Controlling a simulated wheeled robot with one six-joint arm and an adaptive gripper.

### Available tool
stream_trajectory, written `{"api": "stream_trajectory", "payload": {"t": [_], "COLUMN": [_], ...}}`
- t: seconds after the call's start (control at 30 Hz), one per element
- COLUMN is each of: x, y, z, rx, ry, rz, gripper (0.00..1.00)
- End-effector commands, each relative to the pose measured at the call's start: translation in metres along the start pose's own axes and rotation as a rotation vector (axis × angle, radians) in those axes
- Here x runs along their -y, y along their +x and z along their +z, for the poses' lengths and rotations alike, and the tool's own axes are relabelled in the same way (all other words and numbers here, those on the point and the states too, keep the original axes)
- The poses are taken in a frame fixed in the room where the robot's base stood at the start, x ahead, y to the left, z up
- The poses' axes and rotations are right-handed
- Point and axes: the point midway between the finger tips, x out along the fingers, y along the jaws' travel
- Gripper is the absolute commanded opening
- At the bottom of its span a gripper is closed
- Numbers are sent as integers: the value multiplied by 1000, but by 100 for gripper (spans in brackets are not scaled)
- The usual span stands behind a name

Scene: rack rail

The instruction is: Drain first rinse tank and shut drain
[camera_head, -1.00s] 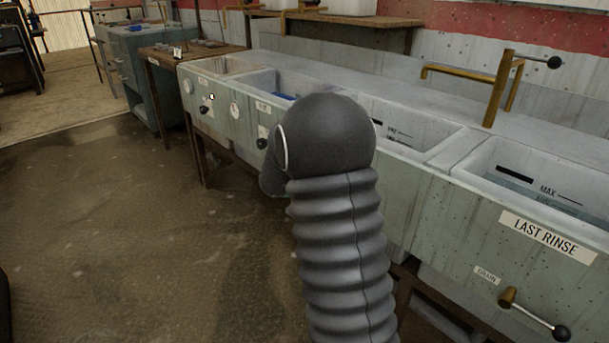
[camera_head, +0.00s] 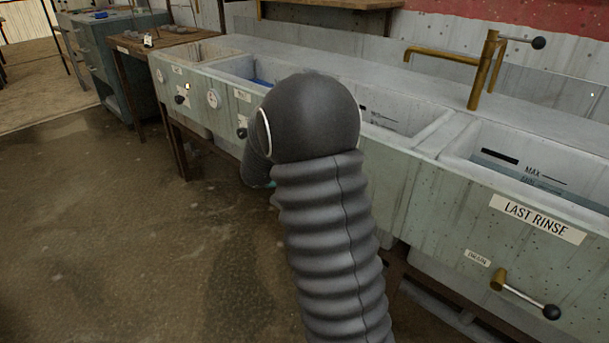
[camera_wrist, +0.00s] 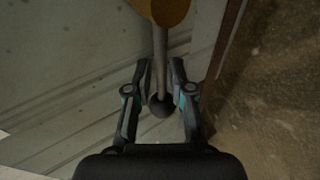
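In the wrist view, a drain lever with a grey rod (camera_wrist: 160,65), a brass hub (camera_wrist: 163,10) and a black ball knob (camera_wrist: 161,106) lies between the fingers of my gripper (camera_wrist: 159,68). The fingers stand apart, with a gap on each side of the rod. In the head view my arm hides the gripper, this lever and its label. The middle tank (camera_head: 395,112), with dark level marks on its inner wall, is partly hidden behind my arm. Its water level cannot be told.
The last rinse tank (camera_head: 455,150) is at the right, with its own drain lever (camera_head: 525,293) below the sign. A brass tap (camera_head: 483,70) stands behind it. Smaller black knobs (camera_head: 181,99) stick out of the front further left. The floor (camera_head: 120,240) at left is clear.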

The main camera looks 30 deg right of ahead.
Motion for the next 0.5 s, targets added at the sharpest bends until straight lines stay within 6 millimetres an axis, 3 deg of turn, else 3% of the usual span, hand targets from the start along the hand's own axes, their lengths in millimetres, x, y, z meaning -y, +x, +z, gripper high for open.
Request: {"api": "stream_trajectory", "payload": {"t": [0.33, 0.5], "x": [2, 2], "y": [-6, -28], "z": [-2, -4], "rx": [-5, -9], "ry": [-2, -4], "rz": [-2, 0], "gripper": [23, 23]}}
